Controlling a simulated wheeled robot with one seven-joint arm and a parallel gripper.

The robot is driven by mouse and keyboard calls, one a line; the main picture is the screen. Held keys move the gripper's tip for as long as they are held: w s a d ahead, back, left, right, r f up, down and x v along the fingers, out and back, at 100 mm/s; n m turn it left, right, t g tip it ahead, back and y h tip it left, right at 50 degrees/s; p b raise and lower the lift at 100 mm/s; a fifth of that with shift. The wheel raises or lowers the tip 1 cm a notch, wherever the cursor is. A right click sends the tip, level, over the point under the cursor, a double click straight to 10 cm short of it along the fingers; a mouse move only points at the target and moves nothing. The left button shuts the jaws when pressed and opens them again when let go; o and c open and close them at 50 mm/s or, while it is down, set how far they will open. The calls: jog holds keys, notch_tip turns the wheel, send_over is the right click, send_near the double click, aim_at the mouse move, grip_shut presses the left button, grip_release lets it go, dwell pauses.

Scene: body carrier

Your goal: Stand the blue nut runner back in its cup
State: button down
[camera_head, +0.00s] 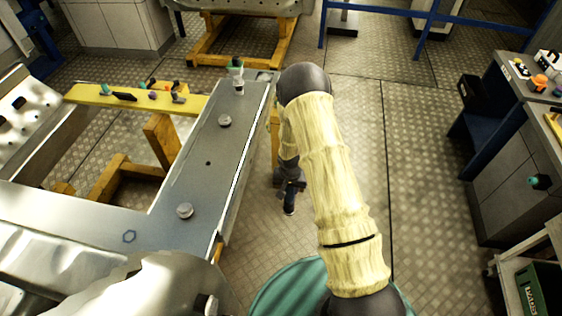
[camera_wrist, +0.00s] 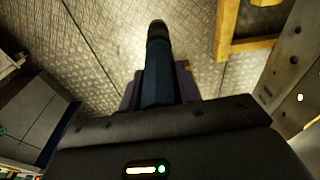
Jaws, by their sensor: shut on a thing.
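My gripper (camera_head: 289,186) hangs over open floor to the right of the grey metal beam (camera_head: 205,163). It is shut on the blue nut runner (camera_wrist: 157,76), whose dark tip points away from the gripper in the wrist view. In the head view only a small dark part of the nut runner (camera_head: 289,205) shows below the jaws. My fingers (camera_wrist: 158,92) lie on both sides of its blue body in the wrist view. I cannot tell for sure which thing is its cup. A small white and green thing (camera_head: 237,72) stands at the beam's far end.
A yellow plank (camera_head: 130,98) with several small items lies at the left. The floor between beam and bench is clear.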

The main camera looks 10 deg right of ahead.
jog(key=s+d+f+n+b, duration=0.1)
jog(key=s+f+b, duration=0.1)
jog(key=s+f, duration=0.2)
jog(key=s+d+f+n+b, duration=0.1)
jog(key=s+d+f+n, duration=0.1)
jog(key=f, duration=0.9)
jog(key=shift+s+n+b, duration=0.3)
jog(key=shift+s+b, duration=0.1)
jog(key=shift+s, duration=0.5)
jog(key=shift+a+r, duration=0.1)
